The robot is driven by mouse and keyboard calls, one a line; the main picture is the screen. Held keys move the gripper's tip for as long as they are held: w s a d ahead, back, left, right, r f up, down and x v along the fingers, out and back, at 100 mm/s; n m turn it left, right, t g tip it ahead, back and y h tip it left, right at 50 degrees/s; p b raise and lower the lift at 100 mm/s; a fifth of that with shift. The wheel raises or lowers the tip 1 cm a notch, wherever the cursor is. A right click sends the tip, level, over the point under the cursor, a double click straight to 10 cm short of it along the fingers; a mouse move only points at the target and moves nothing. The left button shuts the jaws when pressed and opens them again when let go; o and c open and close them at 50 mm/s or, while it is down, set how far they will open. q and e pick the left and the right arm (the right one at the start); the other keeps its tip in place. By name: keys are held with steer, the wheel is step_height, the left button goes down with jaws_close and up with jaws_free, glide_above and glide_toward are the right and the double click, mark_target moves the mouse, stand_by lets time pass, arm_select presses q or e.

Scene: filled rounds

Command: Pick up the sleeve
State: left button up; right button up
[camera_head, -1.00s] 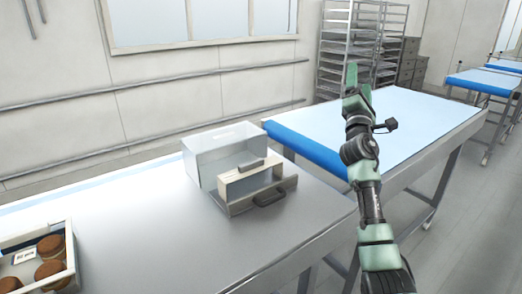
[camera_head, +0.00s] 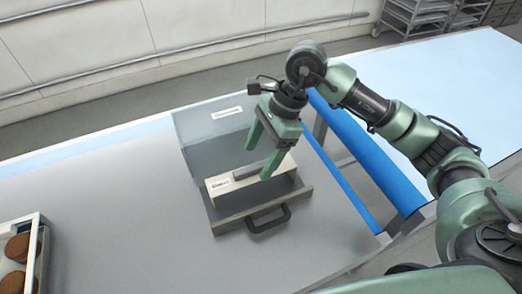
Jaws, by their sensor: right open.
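A long cream box with a small label, which looks like the sleeve (camera_head: 222,184), lies in a grey tray with a dark handle (camera_head: 268,217). A dark grey bar lies along its top. The tray sits at the front of a clear-walled case (camera_head: 203,137) on the steel table. My right gripper (camera_head: 258,162) is open, with its green fingers pointing down above the cream box. One fingertip overlaps the box's right part in the picture; I cannot tell whether it touches. Nothing is between the fingers. My left gripper is out of view.
A pale tray (camera_head: 40,240) with several brown rounds stands at the left edge of the steel table (camera_head: 120,215). A blue-topped conveyor table (camera_head: 440,85) adjoins at the right. The steel surface between tray and case is clear.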

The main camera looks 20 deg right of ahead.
mark_target(251, 170)
steer(key=a+f+p, duration=0.1)
steer(key=s+a+f+p, duration=0.1)
steer(key=shift+s+a+f, duration=0.15)
steer(key=shift+a+f, duration=0.2)
steer(key=f, duration=0.1)
steer(key=f+p, duration=0.2)
steer(key=shift+w+a+f, duration=0.25)
steer(key=shift+a, duration=0.05)
steer(key=shift+a+f, duration=0.1)
steer(key=shift+f, duration=0.1)
steer(key=shift+a, duration=0.1)
steer(key=c, duration=1.3)
steer(key=shift+c, duration=0.6)
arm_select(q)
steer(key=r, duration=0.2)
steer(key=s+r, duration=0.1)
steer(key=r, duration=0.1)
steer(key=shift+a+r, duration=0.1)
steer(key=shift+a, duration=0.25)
